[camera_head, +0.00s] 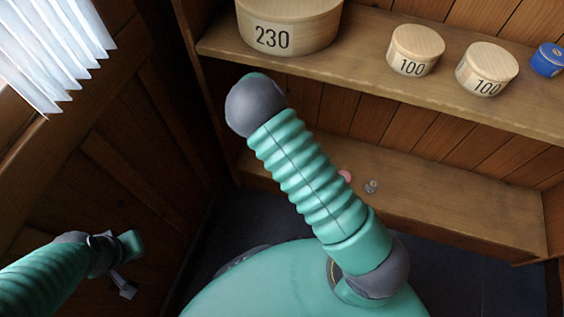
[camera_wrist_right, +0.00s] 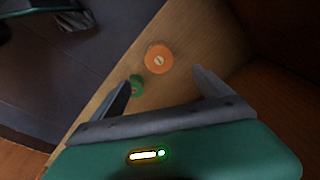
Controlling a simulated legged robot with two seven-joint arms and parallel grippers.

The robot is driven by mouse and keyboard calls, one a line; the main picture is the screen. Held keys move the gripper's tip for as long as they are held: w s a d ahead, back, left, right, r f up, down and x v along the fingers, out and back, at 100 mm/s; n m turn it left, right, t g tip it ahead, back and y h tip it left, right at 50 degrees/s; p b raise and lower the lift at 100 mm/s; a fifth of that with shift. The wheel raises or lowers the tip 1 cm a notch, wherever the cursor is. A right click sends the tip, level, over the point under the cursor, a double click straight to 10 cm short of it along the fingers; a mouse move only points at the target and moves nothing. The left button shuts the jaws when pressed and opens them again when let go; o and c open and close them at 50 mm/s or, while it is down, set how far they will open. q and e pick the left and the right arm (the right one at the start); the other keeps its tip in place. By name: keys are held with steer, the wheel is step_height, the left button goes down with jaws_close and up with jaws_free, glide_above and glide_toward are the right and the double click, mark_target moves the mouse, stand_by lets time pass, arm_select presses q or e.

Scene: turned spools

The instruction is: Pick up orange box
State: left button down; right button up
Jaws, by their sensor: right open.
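The orange box (camera_wrist_right: 158,57) is a round orange piece with a pale mark at its centre. It lies on a wooden shelf (camera_wrist_right: 190,25) in the right wrist view, ahead of my right gripper (camera_wrist_right: 164,88). That gripper is open and empty, its fingers spread below the box and apart from it. In the head view the right gripper is hidden; a small pinkish piece (camera_head: 345,175) shows on the lower shelf (camera_head: 450,205), partly behind my right arm, and may be the same box. My left gripper (camera_head: 126,268) is at the lower left; its jaws are unclear.
A small green round piece (camera_wrist_right: 136,85) lies beside the left finger. A small grey piece (camera_head: 371,186) is on the lower shelf. The upper shelf (camera_head: 350,75) holds wooden tubs marked 230 (camera_head: 290,25) and 100 (camera_head: 415,50), and a blue tin (camera_head: 547,60).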

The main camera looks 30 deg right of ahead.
steer(key=f+b, duration=0.2)
steer(key=f, duration=0.3)
steer(key=d+f+b, duration=0.1)
steer(key=f+b, duration=0.2)
steer(key=f, duration=0.2)
steer(key=f+b, duration=0.2)
steer(key=f, duration=0.3)
steer(key=shift+d, duration=0.4)
steer(key=shift+r, duration=0.15)
steer(key=shift+c, duration=0.3)
steer(key=c, duration=1.4)
